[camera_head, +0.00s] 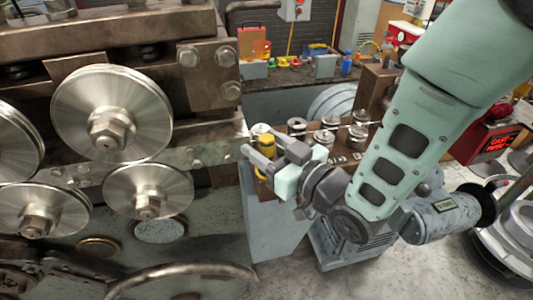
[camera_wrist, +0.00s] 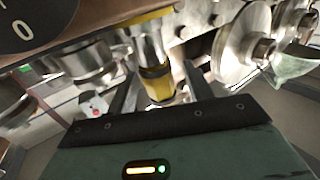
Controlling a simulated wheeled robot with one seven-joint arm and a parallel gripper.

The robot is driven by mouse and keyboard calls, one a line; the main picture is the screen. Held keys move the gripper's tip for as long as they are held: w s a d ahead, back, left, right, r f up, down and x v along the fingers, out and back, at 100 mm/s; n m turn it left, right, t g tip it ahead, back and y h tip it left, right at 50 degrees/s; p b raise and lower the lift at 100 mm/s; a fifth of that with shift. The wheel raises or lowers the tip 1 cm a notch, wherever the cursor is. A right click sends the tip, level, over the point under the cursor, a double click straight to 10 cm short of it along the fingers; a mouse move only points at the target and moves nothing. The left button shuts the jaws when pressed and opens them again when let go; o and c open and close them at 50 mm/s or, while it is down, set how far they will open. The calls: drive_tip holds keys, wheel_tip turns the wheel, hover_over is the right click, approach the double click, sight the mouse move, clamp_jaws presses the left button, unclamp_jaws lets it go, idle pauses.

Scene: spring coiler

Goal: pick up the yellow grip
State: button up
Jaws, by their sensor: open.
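The yellow grip (camera_head: 265,153) shows in the head view as a small upright yellow piece beside the machine's edge, partly hidden by my gripper. In the wrist view the yellow grip (camera_wrist: 158,84) is between my two fingers, with a metal part above it. My gripper (camera_head: 258,158) is open, its two grey fingers pointing left at the grip. In the wrist view my gripper (camera_wrist: 155,85) has a finger on each side of the grip, with a visible gap on the left; I cannot tell whether the right finger touches it.
A large machine with metal rollers (camera_head: 112,112) fills the left, close to my fingers. Several metal spools (camera_head: 297,126) stand on a wooden surface behind my gripper. A bench (camera_head: 290,78) with small coloured items is farther back. Floor (camera_head: 350,278) is clear at the bottom.

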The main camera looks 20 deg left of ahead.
clamp_jaws()
wheel_tip(320, 180, up, 10)
drive_tip(key=shift+r+b, duration=0.1)
drive_tip(key=shift+b, duration=0.95)
